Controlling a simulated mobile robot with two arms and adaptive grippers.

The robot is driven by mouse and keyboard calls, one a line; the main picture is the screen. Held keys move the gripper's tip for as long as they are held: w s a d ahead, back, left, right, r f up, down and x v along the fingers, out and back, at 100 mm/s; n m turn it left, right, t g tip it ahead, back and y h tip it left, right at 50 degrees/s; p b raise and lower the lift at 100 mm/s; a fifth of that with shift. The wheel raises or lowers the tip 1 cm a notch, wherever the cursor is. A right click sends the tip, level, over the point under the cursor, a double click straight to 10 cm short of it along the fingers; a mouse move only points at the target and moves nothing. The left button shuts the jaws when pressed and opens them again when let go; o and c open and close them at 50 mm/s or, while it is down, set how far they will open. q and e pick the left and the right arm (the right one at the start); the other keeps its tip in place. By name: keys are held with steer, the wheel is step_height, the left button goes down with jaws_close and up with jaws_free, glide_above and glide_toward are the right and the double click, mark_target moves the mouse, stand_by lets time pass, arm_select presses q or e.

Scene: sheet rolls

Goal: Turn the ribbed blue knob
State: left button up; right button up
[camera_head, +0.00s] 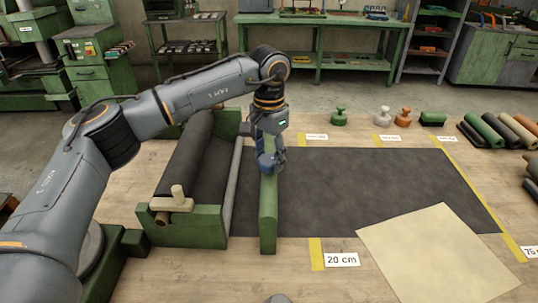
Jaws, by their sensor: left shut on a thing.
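A dark roll (188,158) lies in a green stand (190,225) left of the bar. A dark sheet (380,185) spreads right across the wooden table. A pale sheet (437,255) lies at front right.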

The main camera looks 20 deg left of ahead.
mark_target(269, 158)
stand_by(0.5)
arm_select(q)
steer(key=o, duration=1.2)
steer(key=shift+c, duration=0.2)
step_height(269, 158, up, 12)
